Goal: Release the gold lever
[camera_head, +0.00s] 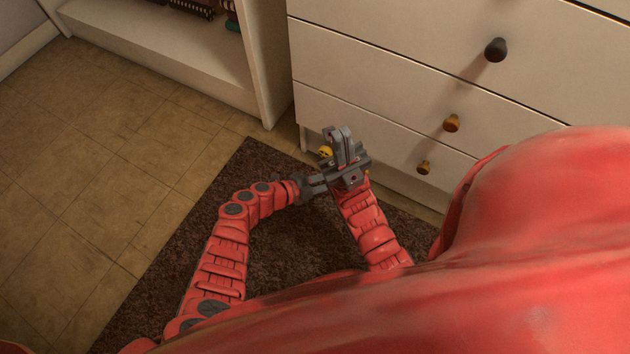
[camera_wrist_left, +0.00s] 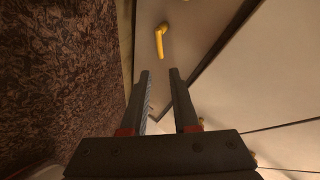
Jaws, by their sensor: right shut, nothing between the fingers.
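The gold lever (camera_wrist_left: 161,38) is a small bent yellow handle on a pale panel in the left wrist view. It lies ahead of my left gripper (camera_wrist_left: 161,74), whose two fingers are apart with nothing between them. In the head view a small yellow part, likely this lever (camera_head: 325,151), shows just left of my right gripper (camera_head: 340,135). My right gripper is shut and empty, pointing toward the cabinet's lower front. My left gripper is partly hidden beside the right one in the head view.
A white drawer cabinet (camera_head: 385,80) with a dark knob (camera_head: 495,50) and two gold knobs (camera_head: 451,123) stands ahead. A white open shelf (camera_head: 175,45) stands at the upper left. A brown rug (camera_head: 240,185) covers the floor below my arms. Tiled floor (camera_head: 80,170) at left is clear.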

